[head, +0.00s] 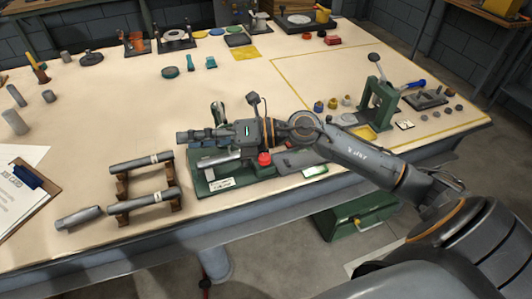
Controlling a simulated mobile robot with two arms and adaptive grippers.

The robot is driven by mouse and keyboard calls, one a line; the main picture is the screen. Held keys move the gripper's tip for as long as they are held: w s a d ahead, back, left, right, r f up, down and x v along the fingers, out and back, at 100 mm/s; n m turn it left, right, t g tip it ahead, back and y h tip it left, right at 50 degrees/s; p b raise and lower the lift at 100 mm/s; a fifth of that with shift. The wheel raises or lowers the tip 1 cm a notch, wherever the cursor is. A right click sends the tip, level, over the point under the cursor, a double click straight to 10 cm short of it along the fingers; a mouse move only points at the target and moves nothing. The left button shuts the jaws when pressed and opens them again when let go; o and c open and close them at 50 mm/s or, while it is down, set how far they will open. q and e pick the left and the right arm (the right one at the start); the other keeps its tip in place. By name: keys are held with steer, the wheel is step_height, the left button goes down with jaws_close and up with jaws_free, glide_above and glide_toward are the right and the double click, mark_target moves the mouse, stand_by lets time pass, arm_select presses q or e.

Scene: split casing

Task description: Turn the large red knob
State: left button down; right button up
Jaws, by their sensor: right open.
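The large red knob (264,159) sits on the front right part of a device with a green base (215,188), near the front edge of the table. My right arm comes in from the lower right and passes over the device. My right gripper (183,136) points left, with its jaws open and nothing seen between them. It is above the back left of the device, left of the knob and apart from it. The arm hides part of the device behind the knob. My left gripper is out of view.
A wooden rack with two metal cylinders (140,203) stands left of the device, and a loose cylinder (79,218) lies beside it. A green press (378,103) stands to the right. A clipboard (22,197) lies far left. The table's middle is mostly clear.

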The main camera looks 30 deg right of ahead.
steer(key=d+f+n+g+h, duration=0.3)
steer(key=d+f+n+h, duration=0.1)
steer(key=d, duration=0.2)
steer(key=n+g+h, duration=0.1)
steer(key=g+h, duration=0.1)
steer(key=h, duration=0.6)
glide_toward(265, 157)
steer(key=p+x, duration=0.3)
steer(key=x, duration=0.5)
steer(key=shift+w+a+f, duration=0.1)
steer(key=shift+w+f, duration=0.05)
steer(key=shift+f, duration=0.05)
steer(key=c, duration=1.1)
